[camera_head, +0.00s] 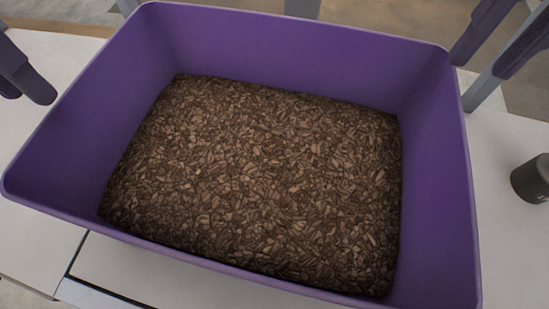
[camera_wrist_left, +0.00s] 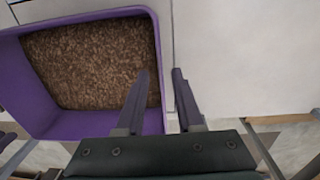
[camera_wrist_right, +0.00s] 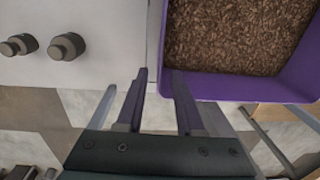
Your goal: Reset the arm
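A purple bin (camera_head: 455,190) full of brown pellets (camera_head: 260,180) fills most of the head view; it also shows in the left wrist view (camera_wrist_left: 60,122) and right wrist view (camera_wrist_right: 230,88). My left gripper (camera_head: 24,96) is open and empty at the upper left of the head view, left of the bin. In its wrist view its fingers (camera_wrist_left: 160,72) appear one over the bin's edge and one outside. My right gripper (camera_head: 477,68) is open and empty by the bin's upper right corner. In its wrist view its fingers (camera_wrist_right: 161,72) appear on either side of the bin's side wall.
The bin stands on a pale table top (camera_head: 505,240). A dark round knob or cup (camera_head: 532,180) is right of the bin; two such knobs (camera_wrist_right: 67,46) show in the right wrist view. The table beside the bin is otherwise clear.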

